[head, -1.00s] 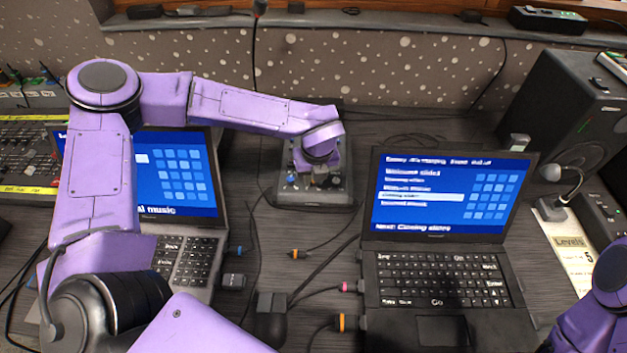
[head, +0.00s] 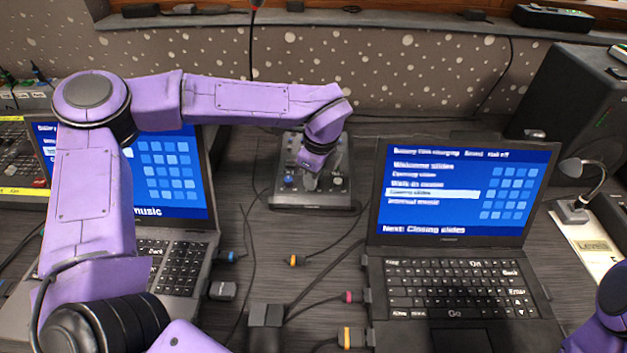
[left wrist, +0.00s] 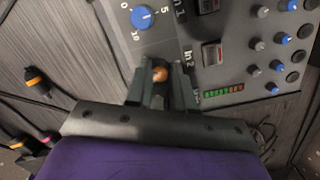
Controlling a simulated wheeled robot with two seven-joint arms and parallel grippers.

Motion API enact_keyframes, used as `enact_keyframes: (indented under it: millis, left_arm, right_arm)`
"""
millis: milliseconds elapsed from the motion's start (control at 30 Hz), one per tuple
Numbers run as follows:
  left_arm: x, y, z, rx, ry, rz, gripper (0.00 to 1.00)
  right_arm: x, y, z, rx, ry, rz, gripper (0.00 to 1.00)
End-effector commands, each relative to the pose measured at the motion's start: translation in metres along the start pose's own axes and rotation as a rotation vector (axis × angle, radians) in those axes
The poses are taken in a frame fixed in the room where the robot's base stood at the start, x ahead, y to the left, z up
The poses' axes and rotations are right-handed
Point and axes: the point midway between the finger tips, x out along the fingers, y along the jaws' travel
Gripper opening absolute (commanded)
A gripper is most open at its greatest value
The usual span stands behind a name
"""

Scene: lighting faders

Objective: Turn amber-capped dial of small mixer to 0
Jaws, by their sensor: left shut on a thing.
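The small mixer (head: 290,197) is a dark grey box on the table between the two laptops. In the left wrist view its panel (left wrist: 245,52) shows a large blue dial (left wrist: 143,17) with a scale marked 0, 5 and 10, and several small knobs. The amber-capped dial (left wrist: 160,74) shows between the fingers of my left gripper (left wrist: 161,82), which is shut on it. The fingers hide its pointer and most of its scale. In the head view my left gripper (head: 313,167) covers this dial. My right gripper is not in view; only part of that arm shows at the lower right.
An open laptop (head: 450,240) stands right of the mixer and another (head: 180,250) stands left, under my left arm. Cables with coloured plugs (head: 294,260) lie between them. A gooseneck lamp (head: 570,208) and a black speaker (head: 560,110) stand at the right.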

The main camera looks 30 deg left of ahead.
Motion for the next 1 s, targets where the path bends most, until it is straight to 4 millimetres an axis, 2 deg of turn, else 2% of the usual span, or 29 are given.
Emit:
enact_keyframes:
  millis: [33,733,767,800,833,1000]
  left_arm:
    - [0.0061,0.0037,-0.0017,-0.016,0.001,0.016,0.00]
    - [0.0034,0.0029,-0.0006,-0.082,0.002,0.021,0.00]
    - [0.0034,0.0029,-0.0006,-0.082,0.002,0.021,0.32]
    - [0.0032,0.0027,-0.0005,-0.082,0.002,0.021,0.45]
    - [0.0030,0.0025,-0.0004,-0.082,0.002,0.020,0.48]
    - [0.0017,0.0013,-0.0001,-0.082,0.002,0.015,0.48]
  right_arm:
    - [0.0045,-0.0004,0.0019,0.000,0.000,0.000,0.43]
    - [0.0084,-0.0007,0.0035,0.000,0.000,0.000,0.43]
    - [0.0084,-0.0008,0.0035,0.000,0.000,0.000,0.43]
    - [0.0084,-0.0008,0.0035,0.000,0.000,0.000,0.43]
    - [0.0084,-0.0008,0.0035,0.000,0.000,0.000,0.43]
    - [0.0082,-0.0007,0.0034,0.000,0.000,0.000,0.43]
